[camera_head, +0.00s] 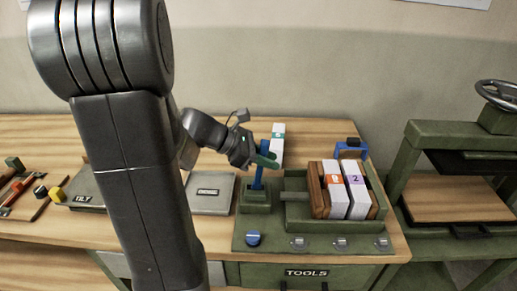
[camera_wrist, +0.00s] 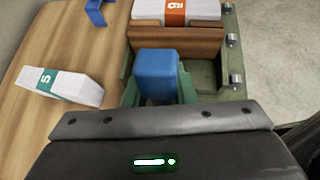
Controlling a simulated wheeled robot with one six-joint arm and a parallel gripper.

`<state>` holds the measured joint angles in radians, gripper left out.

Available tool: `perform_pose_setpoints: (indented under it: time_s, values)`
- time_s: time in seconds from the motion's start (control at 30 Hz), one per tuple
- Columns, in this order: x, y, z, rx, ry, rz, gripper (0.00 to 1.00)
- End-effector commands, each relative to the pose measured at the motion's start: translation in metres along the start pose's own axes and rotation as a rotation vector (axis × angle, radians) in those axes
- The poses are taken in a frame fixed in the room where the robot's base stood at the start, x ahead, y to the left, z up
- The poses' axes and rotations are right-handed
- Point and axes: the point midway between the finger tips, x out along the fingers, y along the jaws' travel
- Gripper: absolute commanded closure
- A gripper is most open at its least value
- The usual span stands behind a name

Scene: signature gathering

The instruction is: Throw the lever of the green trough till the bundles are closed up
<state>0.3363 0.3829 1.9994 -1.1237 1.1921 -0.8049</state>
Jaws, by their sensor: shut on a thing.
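The green trough (camera_head: 297,213) stands at the right of the bench. Two white bundles stand side by side in it, one with an orange label (camera_head: 336,198) and one with a purple label marked 2 (camera_head: 356,190). A wooden block (camera_head: 315,190) stands against their left side; it also shows in the wrist view (camera_wrist: 178,45). The blue lever (camera_head: 258,180) rises upright from the left end of the trough. My gripper (camera_head: 265,160) is shut on the lever's top, its green fingers on either side of the blue head (camera_wrist: 157,72) in the wrist view.
A white bundle with a teal label (camera_head: 278,145) lies loose behind the lever, marked 5 in the wrist view (camera_wrist: 65,85). A blue item (camera_head: 351,149) stands behind the trough. A green press (camera_head: 460,135) is at the right. A grey tray (camera_head: 210,195) lies left of the lever.

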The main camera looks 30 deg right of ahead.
Motion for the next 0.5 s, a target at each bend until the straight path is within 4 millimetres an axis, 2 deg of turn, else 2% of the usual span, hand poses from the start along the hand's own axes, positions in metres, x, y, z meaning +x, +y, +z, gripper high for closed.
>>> perform_pose_setpoints:
  time_s: [0.2,0.5]
  values:
    - [0.012,-0.004,0.004,0.015,0.099,0.001,1.00]
    - [0.018,-0.004,0.003,0.020,0.149,0.004,1.00]
